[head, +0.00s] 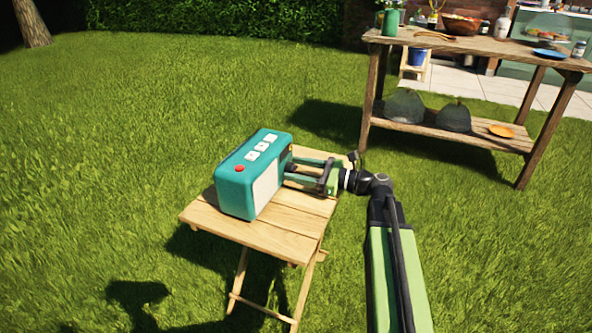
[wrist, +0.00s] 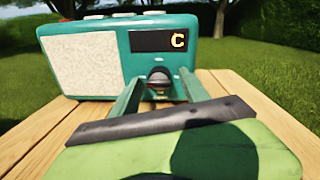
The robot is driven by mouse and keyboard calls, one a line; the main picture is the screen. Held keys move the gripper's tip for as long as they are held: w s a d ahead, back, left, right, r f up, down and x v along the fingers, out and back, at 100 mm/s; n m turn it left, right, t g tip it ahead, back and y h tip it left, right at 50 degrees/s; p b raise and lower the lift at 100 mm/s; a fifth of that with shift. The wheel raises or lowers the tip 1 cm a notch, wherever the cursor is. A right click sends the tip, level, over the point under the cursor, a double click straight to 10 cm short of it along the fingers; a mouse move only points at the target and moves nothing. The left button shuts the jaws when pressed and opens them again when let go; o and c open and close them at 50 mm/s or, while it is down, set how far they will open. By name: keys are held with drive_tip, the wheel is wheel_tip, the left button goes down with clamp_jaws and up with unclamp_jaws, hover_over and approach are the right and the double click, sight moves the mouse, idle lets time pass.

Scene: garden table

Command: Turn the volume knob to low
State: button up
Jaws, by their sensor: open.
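A teal radio (head: 240,182) stands upright on a small wooden folding table (head: 290,240). Its top has white buttons and a red button (head: 240,168). In the wrist view the radio (wrist: 205,42) shows a pale speaker panel on the left and a dark display (wrist: 160,40) with a yellow "C". The dark volume knob (wrist: 159,80) is on the front below the display. My gripper (head: 292,168) is open at the radio's front. In the wrist view the fingers of my gripper (wrist: 159,86) stand on either side of the knob; I cannot tell whether they touch it.
A larger wooden table (head: 470,48) stands at the back right, with a bowl (head: 461,24), bottles and plates on top. Its lower shelf holds two dark mesh domes and an orange plate (head: 501,131). Open grass surrounds the small table.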

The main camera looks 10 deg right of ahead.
clamp_jaws()
drive_tip(key=shift+a, duration=0.25)
drive_tip(key=shift+d, duration=0.2)
